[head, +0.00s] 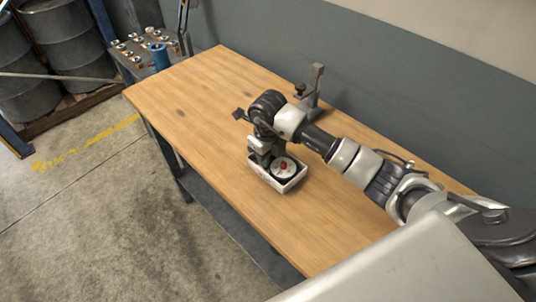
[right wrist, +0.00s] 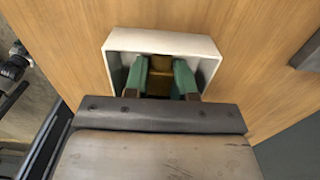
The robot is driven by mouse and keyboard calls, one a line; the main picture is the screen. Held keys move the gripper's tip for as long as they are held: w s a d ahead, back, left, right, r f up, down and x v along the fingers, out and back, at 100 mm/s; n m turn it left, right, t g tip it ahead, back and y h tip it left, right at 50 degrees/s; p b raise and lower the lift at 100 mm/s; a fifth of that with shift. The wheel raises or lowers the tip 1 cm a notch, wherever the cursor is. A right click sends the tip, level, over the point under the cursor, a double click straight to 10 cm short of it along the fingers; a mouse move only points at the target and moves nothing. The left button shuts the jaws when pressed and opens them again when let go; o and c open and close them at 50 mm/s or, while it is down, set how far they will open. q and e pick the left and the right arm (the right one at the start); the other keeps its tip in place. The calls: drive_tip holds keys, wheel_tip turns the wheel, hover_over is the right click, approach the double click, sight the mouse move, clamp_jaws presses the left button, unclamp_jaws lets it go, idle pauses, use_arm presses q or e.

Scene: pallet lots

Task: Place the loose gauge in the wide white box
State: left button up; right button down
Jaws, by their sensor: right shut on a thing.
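The wide white box (head: 291,186) stands on the wooden table under my right gripper (head: 263,158). The gauge (head: 284,170), a round dial with a dark rim, pale face and red centre, shows within the box's outline, beside the fingers. In the right wrist view, the green fingers of my right gripper (right wrist: 161,82) reach inside the rim of the white box (right wrist: 160,42) and are shut on a brass-coloured part (right wrist: 160,78), seemingly the gauge's fitting. The dial is hidden there. Whether the gauge touches the box floor is unclear. My left gripper is not in view.
A grey metal stand (head: 316,92) rises near the table's wall-side edge, behind my arm. The wooden table (head: 205,95) is clear to the left of the box. A cart with several small parts (head: 140,42) and dark drums (head: 62,38) stand beyond the table.

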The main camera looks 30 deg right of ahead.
drive_tip(key=shift+f, duration=0.15)
drive_tip(key=c, duration=0.9)
unclamp_jaws()
drive_tip(key=shift+r, duration=0.2)
wheel_tip(320, 180, up, 12)
drive_tip(key=shift+b, duration=0.55)
